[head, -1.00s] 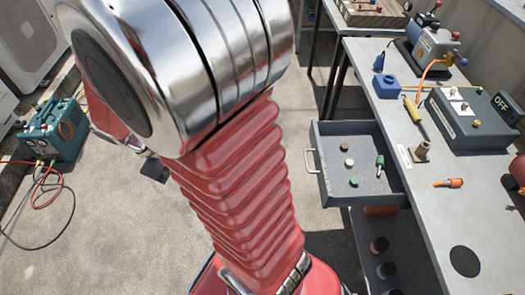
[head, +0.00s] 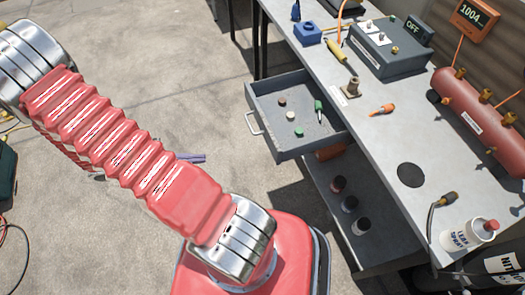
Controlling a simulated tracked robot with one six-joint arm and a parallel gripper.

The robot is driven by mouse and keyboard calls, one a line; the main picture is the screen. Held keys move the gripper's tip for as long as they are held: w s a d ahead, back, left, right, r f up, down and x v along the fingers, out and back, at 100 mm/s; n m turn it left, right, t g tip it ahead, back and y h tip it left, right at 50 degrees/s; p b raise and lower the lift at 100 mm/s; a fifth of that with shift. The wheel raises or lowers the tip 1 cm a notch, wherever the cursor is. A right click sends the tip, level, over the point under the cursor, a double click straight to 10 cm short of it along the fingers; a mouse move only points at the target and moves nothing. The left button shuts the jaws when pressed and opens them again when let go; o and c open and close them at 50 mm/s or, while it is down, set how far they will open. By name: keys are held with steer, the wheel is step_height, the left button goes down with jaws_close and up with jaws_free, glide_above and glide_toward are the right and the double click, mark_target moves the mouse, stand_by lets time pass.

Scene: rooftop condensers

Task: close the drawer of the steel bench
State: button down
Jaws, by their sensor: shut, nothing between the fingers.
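The steel bench (head: 385,160) runs along the right of the head view. Its grey drawer (head: 305,150) is pulled out to the left, with a pale bar handle (head: 254,123) on its front. Inside lie a few small round caps (head: 290,115) and a green-handled tool (head: 318,108). My red ribbed arm reaches to the upper left, away from the drawer. My gripper is not in view.
A lower shelf (head: 335,215) under the drawer holds several dark jars. Open concrete floor (head: 190,60) lies left of the drawer.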

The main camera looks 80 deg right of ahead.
mark_target(272, 148)
steer(key=s+d+f+n+g+h, duration=0.3)
steer(key=s+d+f, duration=0.1)
steer(key=s+f, duration=0.3)
steer(key=shift+f+n, duration=0.3)
steer(key=shift+f, duration=0.5)
steer(key=x, duration=1.3)
steer(key=shift+s+d+r, duration=0.15)
steer(key=shift+s, duration=0.25)
steer(key=shift+s+d, duration=0.1)
steer(key=shift+d, duration=0.1)
